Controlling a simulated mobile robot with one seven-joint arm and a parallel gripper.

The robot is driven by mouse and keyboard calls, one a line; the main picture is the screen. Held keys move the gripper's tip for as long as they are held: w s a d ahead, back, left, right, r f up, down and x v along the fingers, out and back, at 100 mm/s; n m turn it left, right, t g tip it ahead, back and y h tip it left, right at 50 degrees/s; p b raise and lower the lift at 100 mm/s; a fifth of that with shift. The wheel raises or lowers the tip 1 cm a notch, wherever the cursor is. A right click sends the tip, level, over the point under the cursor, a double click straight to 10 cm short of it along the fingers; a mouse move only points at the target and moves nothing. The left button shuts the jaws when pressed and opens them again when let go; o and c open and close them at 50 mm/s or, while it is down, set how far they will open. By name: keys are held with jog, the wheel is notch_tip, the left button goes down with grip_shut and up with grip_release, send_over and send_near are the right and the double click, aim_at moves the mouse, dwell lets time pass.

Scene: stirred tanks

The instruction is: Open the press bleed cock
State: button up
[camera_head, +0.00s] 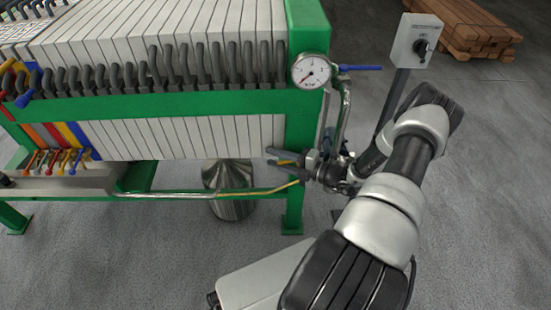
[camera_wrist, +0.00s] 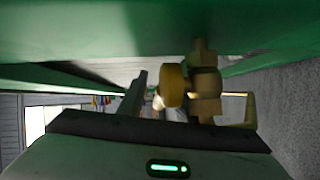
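The press bleed cock appears in the wrist view as a brass fitting (camera_wrist: 205,85) with a round yellow-brass part, close in front of my gripper and under a green beam. In the head view a small yellow piece (camera_head: 285,162) shows between the fingers of my gripper (camera_head: 281,158), beside the green press leg; it seems to be part of the cock. The fingers look spread apart, with no clear contact. One grey finger stands left of the brass fitting in the wrist view (camera_wrist: 134,98); the other cannot be made out surely. The cock's handle position is unclear.
The green press frame (camera_head: 305,120) stands against my gripper's side, with a pressure gauge (camera_head: 311,70) and a blue-levered valve (camera_head: 358,68) above. A pipe (camera_head: 240,193) runs below. A grey switch box (camera_head: 417,42) stands on a post behind my arm. Floor to the right is clear.

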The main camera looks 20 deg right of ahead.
jog(key=p+v, duration=0.2)
jog(key=v, duration=1.5)
jog(key=shift+s, duration=0.2)
jog(key=shift+d, duration=0.15)
